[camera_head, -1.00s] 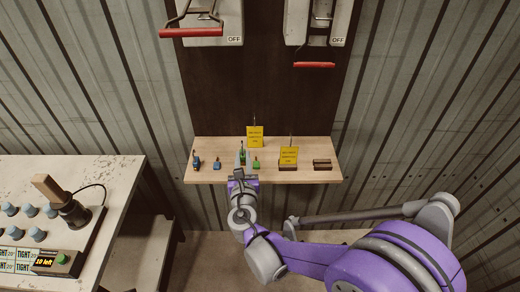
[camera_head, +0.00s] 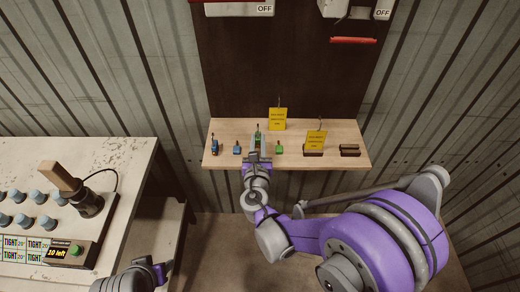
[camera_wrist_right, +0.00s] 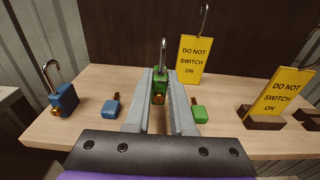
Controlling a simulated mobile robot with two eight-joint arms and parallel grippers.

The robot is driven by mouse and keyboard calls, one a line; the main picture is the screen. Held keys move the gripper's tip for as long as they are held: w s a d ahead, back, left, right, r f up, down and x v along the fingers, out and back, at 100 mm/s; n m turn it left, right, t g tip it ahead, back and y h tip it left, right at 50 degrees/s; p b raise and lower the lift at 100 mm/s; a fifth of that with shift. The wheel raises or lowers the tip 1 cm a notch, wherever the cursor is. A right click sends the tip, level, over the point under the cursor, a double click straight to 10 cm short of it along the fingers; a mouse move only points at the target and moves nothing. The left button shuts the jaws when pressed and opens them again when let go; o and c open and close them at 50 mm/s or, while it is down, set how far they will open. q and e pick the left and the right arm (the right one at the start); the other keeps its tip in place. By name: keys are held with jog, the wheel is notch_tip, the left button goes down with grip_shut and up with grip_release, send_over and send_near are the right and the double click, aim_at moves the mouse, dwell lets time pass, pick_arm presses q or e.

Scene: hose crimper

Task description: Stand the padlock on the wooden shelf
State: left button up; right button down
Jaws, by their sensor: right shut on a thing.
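The green padlock (camera_head: 257,133) is upright at the wooden shelf (camera_head: 352,133), with its shackle up. In the right wrist view the padlock (camera_wrist_right: 160,86) is between the fingertips of my right gripper (camera_wrist_right: 160,92), which is shut on it. Brass shows at its bottom. I cannot tell whether its base touches the shelf or is slightly above it. My right gripper also shows in the head view (camera_head: 257,157), reaching over the shelf's front edge. My left gripper (camera_head: 155,272) is low in the head view, away from the shelf; its fingers are unclear.
A blue padlock (camera_wrist_right: 62,99), a small blue piece (camera_wrist_right: 112,107) and a small green piece (camera_wrist_right: 199,113) flank my gripper. Yellow tags (camera_wrist_right: 193,60) (camera_wrist_right: 278,97) and dark holders (camera_wrist_right: 262,120) occupy the right side. A workbench (camera_head: 110,160) stands left.

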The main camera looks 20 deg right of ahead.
jog(key=shift+f+b, duration=0.3)
jog(key=shift+f, duration=1.65)
jog(key=shift+f, duration=0.2)
jog(key=c, duration=0.8)
grip_release()
jog(key=shift+o, duration=0.2)
jog(key=shift+r, duration=0.15)
